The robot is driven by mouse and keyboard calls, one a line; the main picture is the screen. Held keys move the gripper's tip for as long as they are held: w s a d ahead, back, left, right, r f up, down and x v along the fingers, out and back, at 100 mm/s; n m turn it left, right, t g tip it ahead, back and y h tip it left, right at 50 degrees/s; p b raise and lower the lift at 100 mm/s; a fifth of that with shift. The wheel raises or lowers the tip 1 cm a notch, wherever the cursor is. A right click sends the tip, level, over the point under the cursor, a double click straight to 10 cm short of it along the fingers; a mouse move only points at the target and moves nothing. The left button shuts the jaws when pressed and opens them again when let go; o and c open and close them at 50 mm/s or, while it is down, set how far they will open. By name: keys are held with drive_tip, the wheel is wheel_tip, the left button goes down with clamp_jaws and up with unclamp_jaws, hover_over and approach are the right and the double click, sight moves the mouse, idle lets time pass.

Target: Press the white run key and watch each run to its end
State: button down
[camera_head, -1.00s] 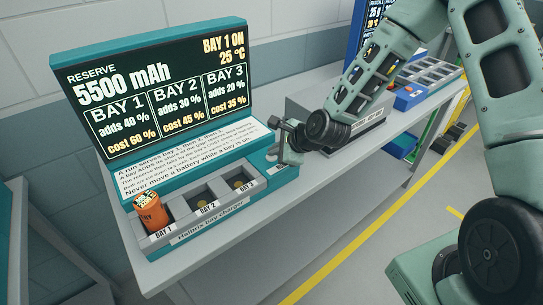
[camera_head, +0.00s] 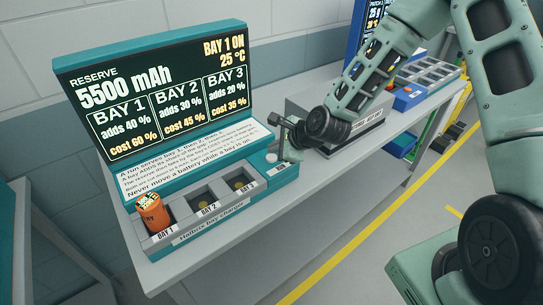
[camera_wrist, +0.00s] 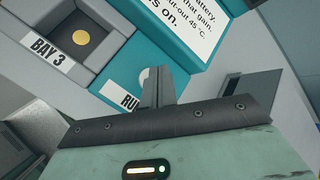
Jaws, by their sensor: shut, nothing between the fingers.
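The charger (camera_head: 213,222) stands on the bench, an orange battery (camera_head: 152,214) upright in bay 1. Bays 2 (camera_head: 202,197) and 3 (camera_head: 238,184) hold no battery. The screen (camera_head: 158,92) reads BAY 1 ON, 25 °C, reserve 5500 mAh. The white run key (camera_head: 271,158) is at the charger's right end. In the wrist view the key (camera_wrist: 144,76) shows beside the RUN label, partly hidden behind my fingers. My gripper (camera_head: 287,156) is shut and empty, close to the key; whether it touches is unclear. It also shows in the wrist view (camera_wrist: 163,72).
A printed notice (camera_head: 195,158) on the charger says never to move a battery while a bay is on. Farther right on the bench are a grey box (camera_head: 355,137), a compartment tray (camera_head: 430,72) and another screen (camera_head: 372,28). A yellow line (camera_head: 335,258) marks the floor.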

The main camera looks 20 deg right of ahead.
sight(275, 159)
drive_tip(key=shift+r, duration=0.1)
wheel_tip(275, 159, up, 5)
drive_tip(key=p, duration=0.4)
idle(0.8)
drive_tip(key=s+a+r+n+g+b, duration=0.1)
drive_tip(key=s+a+n+g+b, duration=0.1)
drive_tip(key=s+a+n, duration=0.35)
drive_tip(key=s+a+r+n+g+b, duration=0.1)
drive_tip(key=s+a+n+g+b, duration=0.15)
drive_tip(key=s+n, duration=0.55)
drive_tip(key=s+r+n+g+h+b, duration=0.1)
drive_tip(key=s+r+n+h, duration=0.1)
drive_tip(key=s+n, duration=0.5)
drive_tip(key=s+d+r+n+g+h+b, duration=0.1)
drive_tip(key=s+r+n+g+h+b, duration=0.1)
drive_tip(key=s+n, duration=0.6)
drive_tip(key=s+r, duration=0.1)
drive_tip(key=s, duration=0.3)
drive_tip(key=shift+b, duration=0.3)
drive_tip(key=shift+g, duration=0.25)
idle(2.7)
